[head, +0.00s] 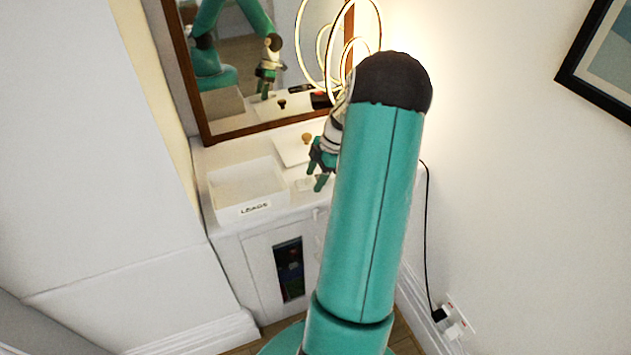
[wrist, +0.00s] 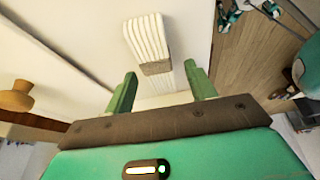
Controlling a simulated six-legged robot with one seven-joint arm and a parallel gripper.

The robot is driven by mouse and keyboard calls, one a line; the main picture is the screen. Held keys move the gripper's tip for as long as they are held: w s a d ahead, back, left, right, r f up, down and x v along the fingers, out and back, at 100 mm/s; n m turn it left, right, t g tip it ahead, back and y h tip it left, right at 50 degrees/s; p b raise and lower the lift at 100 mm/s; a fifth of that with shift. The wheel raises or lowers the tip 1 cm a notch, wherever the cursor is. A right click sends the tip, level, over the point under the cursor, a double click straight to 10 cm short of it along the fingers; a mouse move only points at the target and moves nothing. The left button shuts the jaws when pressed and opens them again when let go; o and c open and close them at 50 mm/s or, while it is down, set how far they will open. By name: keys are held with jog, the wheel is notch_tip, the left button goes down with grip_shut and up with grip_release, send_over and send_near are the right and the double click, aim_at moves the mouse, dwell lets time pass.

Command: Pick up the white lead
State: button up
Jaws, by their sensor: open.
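In the wrist view, a white ribbed bundle that looks like the white lead (wrist: 146,35) lies on the pale top, with a grey-brown band or end facing me. My gripper (wrist: 160,76) is open and empty, and the bundle is beyond its fingertips, roughly in line with the gap. In the head view, my gripper (head: 315,177) is low over the white cabinet top, partly behind my arm. A small whitish thing (head: 304,184), perhaps the lead, shows beside the fingers. A white open tray labelled LEADS (head: 226,213) stands left of my gripper.
A framed mirror (head: 198,88) stands behind the cabinet (head: 255,262). A flat white box with a wooden knob (head: 306,138) lies behind the tray. A black cable (head: 428,230) runs down the right wall to a socket.

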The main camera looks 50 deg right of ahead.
jog(key=c, duration=1.1)
jog(key=shift+o, duration=0.2)
